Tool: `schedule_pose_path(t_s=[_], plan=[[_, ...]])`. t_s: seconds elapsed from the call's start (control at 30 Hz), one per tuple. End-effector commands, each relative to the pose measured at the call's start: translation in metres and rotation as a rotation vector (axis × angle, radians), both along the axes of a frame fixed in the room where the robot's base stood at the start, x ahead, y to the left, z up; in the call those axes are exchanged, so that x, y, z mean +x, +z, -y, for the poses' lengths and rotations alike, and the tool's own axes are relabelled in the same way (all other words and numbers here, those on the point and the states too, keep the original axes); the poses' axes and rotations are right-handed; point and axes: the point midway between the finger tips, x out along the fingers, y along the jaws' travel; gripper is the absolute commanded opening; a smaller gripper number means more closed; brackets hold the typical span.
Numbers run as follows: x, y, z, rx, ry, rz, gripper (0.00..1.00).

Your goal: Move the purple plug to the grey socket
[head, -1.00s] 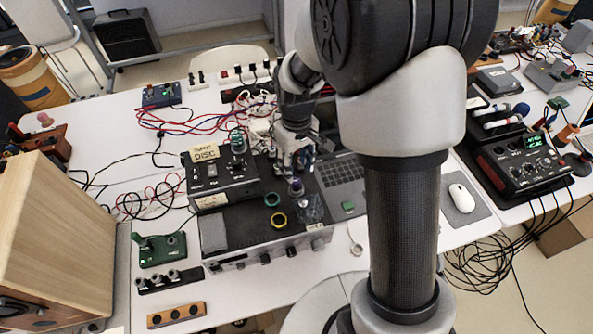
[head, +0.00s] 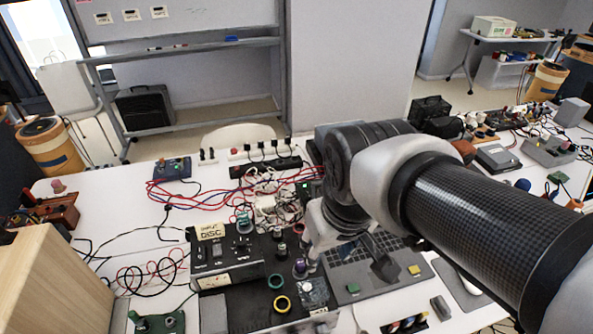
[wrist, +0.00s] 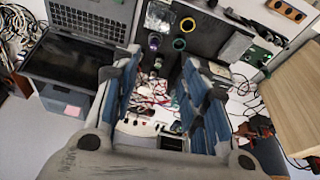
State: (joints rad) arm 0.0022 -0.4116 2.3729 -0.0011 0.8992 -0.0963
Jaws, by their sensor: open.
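The purple plug (head: 300,268) stands upright on the black amplifier (head: 240,300), near its right end. It also shows in the wrist view (wrist: 154,41), beyond the tips of the fingers and nearer the left one. I cannot tell which fitting is the grey socket.
A laptop (head: 350,275) lies right of the amplifier, under my gripper. A clear block (head: 314,291) stands close to the plug. A black box with a DISC label (head: 225,260) is to the left. Tangled cables and a power strip (head: 265,166) lie behind.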

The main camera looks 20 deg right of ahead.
Motion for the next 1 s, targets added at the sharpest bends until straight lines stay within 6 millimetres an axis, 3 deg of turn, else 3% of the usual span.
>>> schedule_pose_path(t_s=[0.1, 0.3, 1.0], plan=[[-0.035, 0.009, 0.000, 0.014, -0.044, 0.067, 0.41], [-0.064, 0.009, 0.000, 0.029, -0.085, 0.120, 0.41], [-0.067, 0.009, 0.000, 0.032, -0.092, 0.127, 0.41]])
